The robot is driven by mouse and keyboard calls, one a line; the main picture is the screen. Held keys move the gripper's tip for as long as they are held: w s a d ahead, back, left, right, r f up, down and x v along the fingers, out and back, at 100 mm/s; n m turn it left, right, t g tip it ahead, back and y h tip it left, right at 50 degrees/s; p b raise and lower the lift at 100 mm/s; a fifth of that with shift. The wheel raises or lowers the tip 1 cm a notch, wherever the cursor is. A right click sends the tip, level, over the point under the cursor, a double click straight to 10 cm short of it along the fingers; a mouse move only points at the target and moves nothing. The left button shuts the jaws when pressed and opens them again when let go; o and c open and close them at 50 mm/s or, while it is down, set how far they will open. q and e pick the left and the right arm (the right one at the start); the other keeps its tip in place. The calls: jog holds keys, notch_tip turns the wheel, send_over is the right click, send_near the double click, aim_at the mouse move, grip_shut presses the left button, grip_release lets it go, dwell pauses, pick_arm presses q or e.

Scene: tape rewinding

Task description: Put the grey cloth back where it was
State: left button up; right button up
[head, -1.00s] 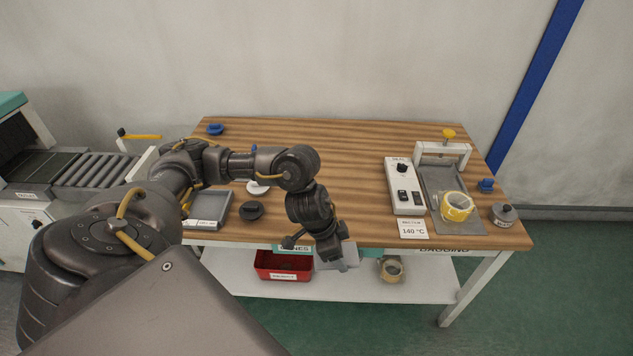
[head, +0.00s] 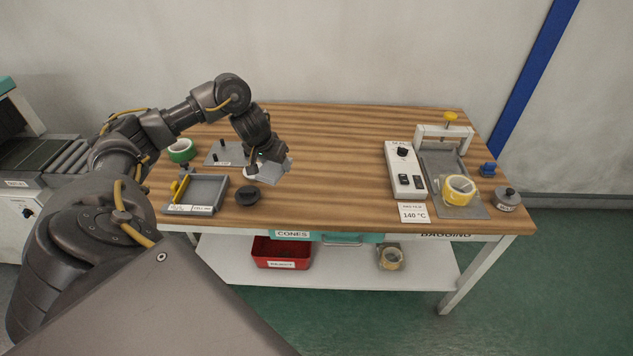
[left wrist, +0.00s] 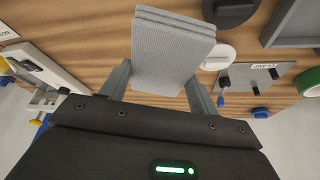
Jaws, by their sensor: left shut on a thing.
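The grey cloth (head: 276,171) is a folded, layered pad. My left gripper (head: 264,163) is shut on it and holds it over the left-middle part of the wooden table, right of the black knob. In the left wrist view the cloth (left wrist: 172,52) sticks out between the two fingers of my left gripper (left wrist: 160,84), its layered edge at the far end. A white disc (left wrist: 219,57) shows beside it there. The gap between cloth and tabletop is hard to judge. My right gripper is not in view.
A black knob (head: 248,195), a grey tray (head: 208,189), a pegged plate (head: 224,154) and green tape (head: 182,150) lie left. A white control box (head: 404,168) and yellow tape roll (head: 459,189) stand right. The table's middle (head: 335,165) is clear.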

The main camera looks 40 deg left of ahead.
pick_arm(q)
jog(key=w+d+f, duration=0.3)
jog(key=w+d, duration=0.1)
jog(key=w, duration=0.2)
jog(key=b, duration=0.3)
send_near(318, 189)
jog(key=shift+w+a+f, duration=0.55)
jog(key=shift+a+f, duration=0.05)
jog(key=shift+a, duration=0.15)
jog(key=shift+w+d+f, duration=0.15)
jog(key=shift+w+f, duration=0.15)
jog(key=shift+w, duration=0.1)
jog(key=shift+w+d+f+b, duration=0.1)
jog(key=shift+d+f+b, duration=0.05)
jog(key=shift+f+b, duration=0.2)
notch_tip(318, 189, down, 3)
jog(key=shift+w+d+r+b, duration=0.15)
jog(key=shift+r+b, duration=0.05)
jog(key=shift+b, duration=0.7)
jog(key=shift+w+f, duration=0.1)
jog(key=shift+f, duration=0.3)
